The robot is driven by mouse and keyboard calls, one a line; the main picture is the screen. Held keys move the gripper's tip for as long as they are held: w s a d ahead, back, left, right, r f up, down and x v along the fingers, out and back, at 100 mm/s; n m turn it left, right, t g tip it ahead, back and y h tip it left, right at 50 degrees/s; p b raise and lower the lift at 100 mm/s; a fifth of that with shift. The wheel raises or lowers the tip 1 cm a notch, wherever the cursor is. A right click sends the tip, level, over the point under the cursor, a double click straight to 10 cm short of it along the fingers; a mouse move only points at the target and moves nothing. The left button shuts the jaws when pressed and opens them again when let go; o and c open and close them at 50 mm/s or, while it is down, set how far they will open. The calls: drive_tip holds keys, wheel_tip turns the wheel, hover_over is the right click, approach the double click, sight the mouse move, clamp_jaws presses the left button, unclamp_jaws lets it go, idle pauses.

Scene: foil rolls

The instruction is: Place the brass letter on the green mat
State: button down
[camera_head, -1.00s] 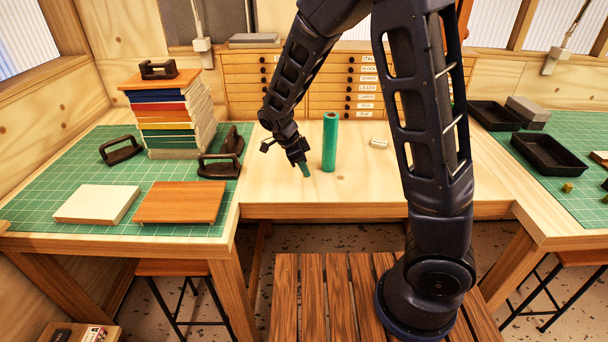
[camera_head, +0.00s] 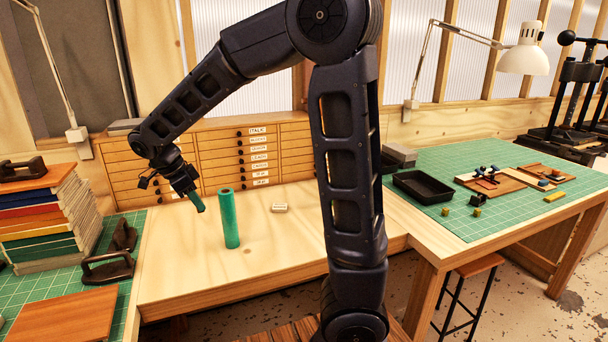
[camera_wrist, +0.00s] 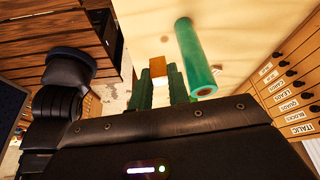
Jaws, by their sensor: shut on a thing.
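My gripper (camera_head: 197,203), with green fingers, is above the wooden middle table (camera_head: 265,262), just left of the upright green foil roll (camera_head: 229,218). In the wrist view the fingers (camera_wrist: 160,84) are shut on a small brass block, which I take as the brass letter (camera_wrist: 158,66). It cannot be made out in the head view. The green roll (camera_wrist: 195,60) is beside the fingers in the wrist view, apart from them. A green mat (camera_head: 430,208) covers the right table; another green mat (camera_head: 62,292) lies on the left table.
On the right mat are a black tray (camera_head: 424,187), small brass pieces (camera_head: 477,212), wooden boards (camera_head: 490,180) and a yellow bar (camera_head: 555,196). A small pale block (camera_head: 279,208) lies right of the roll. Stacked books (camera_head: 45,225) stand left.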

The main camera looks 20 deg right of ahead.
wheel_tip(320, 180, up, 6)
drive_tip(key=shift+f, duration=0.2)
drive_tip(key=w+d, duration=0.2)
drive_tip(key=w, duration=0.1)
drive_tip(key=w+d, duration=0.5)
drive_tip(key=w, duration=0.1)
drive_tip(key=shift+w+d+r, duration=0.2)
drive_tip(key=shift+w, duration=0.15)
drive_tip(key=w+d+m, duration=0.1)
drive_tip(key=w+d, duration=0.6)
drive_tip(key=d, duration=0.6)
drive_tip(key=w+d, duration=0.7)
drive_tip(key=d, duration=0.6)
drive_tip(key=s+d, duration=0.1)
drive_tip(key=d, duration=3.1)
drive_tip(key=s+d, duration=0.9)
drive_tip(key=d, duration=0.3)
drive_tip(key=s+d+m, duration=0.1)
drive_tip(key=s+d, duration=0.8)
drive_tip(key=d, duration=0.4)
drive_tip(key=s+d, duration=0.9)
drive_tip(key=d, duration=0.3)
drive_tip(key=shift+g, duration=0.4)
drive_tip(key=f, duration=2.5)
drive_tip(key=shift+w+f, duration=0.2)
drive_tip(key=shift+f, duration=0.15)
